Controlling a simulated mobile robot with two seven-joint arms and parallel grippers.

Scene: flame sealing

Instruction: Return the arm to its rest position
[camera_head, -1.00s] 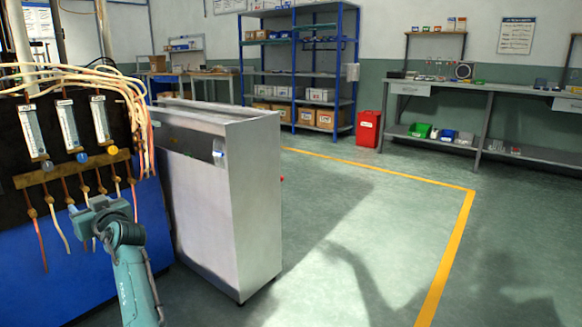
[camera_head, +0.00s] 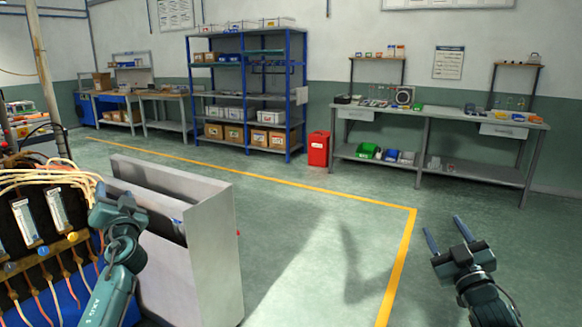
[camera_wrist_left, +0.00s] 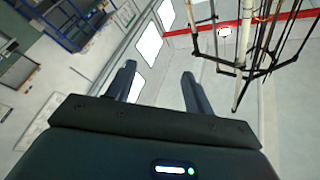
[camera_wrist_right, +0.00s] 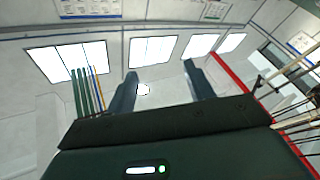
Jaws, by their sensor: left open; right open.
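My left gripper (camera_head: 115,203) is in front of the flame machine's hoses and flowmeters at the lower left of the head view. In the left wrist view its two fingers (camera_wrist_left: 160,88) stand apart with nothing between them. My right gripper (camera_head: 445,238) is at the lower right of the head view, over the open floor, with its fingers pointing up and apart. In the right wrist view its fingers (camera_wrist_right: 160,85) are apart and empty. Both wrist views look up toward the ceiling lights.
The blue machine with flowmeters (camera_head: 57,208) and a metal cabinet (camera_head: 215,255) stand close to my left arm. A shelf rack (camera_head: 250,95), a red bin (camera_head: 318,149) and a workbench (camera_head: 430,120) are far back. The floor (camera_head: 320,245) in the middle is clear.

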